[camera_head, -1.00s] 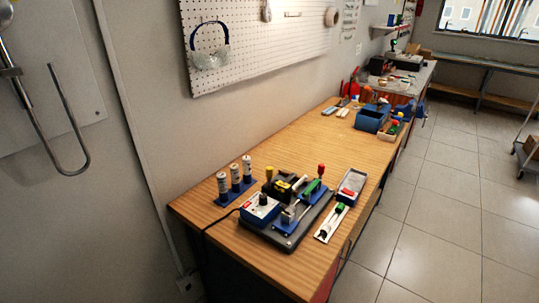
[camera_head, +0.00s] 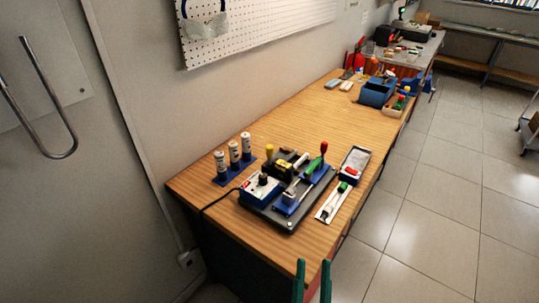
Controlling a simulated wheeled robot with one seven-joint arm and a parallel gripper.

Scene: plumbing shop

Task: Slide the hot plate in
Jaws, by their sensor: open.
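A bench machine on a dark base plate (camera_head: 283,223) stands at the near end of the wooden bench. It carries a blue and white box (camera_head: 260,189) with a dark knob, a blue rail part (camera_head: 291,202), and a green lever (camera_head: 315,165) with a red knob. A black unit with a yellow part (camera_head: 283,170) and a yellow knob sits at its back. I cannot tell for sure which part is the hot plate. My gripper (camera_head: 313,264) shows as two green fingers at the bottom edge, apart and empty, in front of the bench and clear of the machine.
A blue rack with several white cylinders (camera_head: 233,154) stands left of the machine. A white strip with a green-topped item (camera_head: 333,203) and a grey tray (camera_head: 356,163) lie to its right. A blue bin (camera_head: 376,93) stands farther back. The bench middle is clear.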

